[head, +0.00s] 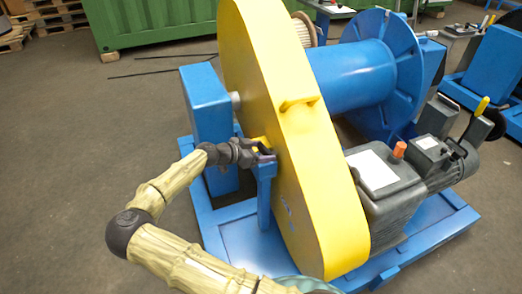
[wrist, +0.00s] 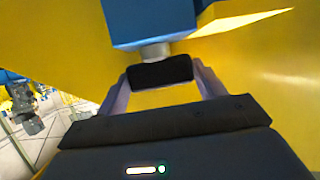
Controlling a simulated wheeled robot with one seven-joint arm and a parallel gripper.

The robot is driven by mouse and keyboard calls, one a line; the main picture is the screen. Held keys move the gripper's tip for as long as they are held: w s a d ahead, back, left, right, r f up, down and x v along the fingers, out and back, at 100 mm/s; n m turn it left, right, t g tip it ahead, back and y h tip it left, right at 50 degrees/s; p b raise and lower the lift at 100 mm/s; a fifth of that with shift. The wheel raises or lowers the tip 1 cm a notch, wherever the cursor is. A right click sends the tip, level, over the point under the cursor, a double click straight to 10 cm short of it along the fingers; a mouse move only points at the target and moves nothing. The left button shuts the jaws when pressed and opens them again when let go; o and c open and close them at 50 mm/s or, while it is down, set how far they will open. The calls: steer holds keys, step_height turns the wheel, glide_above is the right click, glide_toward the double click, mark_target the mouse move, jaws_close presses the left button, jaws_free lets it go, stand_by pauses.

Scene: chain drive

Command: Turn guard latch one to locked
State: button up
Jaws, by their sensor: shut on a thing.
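The large yellow chain guard (head: 300,150) stands upright on a blue base frame. A small yellow latch part (head: 262,142), which I take to be guard latch one, sits at its left side above a narrow blue post (head: 264,190). My gripper (head: 257,152) is at this latch, partly covering it. In the wrist view my gripper (wrist: 163,82) has its two fingers either side of a black block (wrist: 160,72), with yellow showing just below it. The fingers are shut on this latch part. The latch's turn angle and any lock marking cannot be read.
A blue upright housing (head: 207,105) stands just left of the guard, close to my arm. A blue drum (head: 350,75) and a grey motor unit (head: 385,185) are on the guard's right. The floor at left (head: 80,140) is mostly clear.

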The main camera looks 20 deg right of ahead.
steer(key=shift+s+d+n+t+y+p, duration=0.15)
steer(key=shift+n+t+y+p, duration=0.4)
steer(key=shift+n+t, duration=0.8)
steer(key=shift+s+a+n+t+y+p, duration=0.15)
steer(key=shift+n+t+y+p, duration=0.4)
steer(key=shift+n+t, duration=0.75)
steer(key=shift+d+t, duration=0.15)
steer(key=shift+t, duration=0.2)
steer(key=o, duration=1)
steer(key=shift+f+m+g+b, duration=0.1)
steer(key=shift+m+g+b, duration=0.15)
steer(key=shift+g+b, duration=0.15)
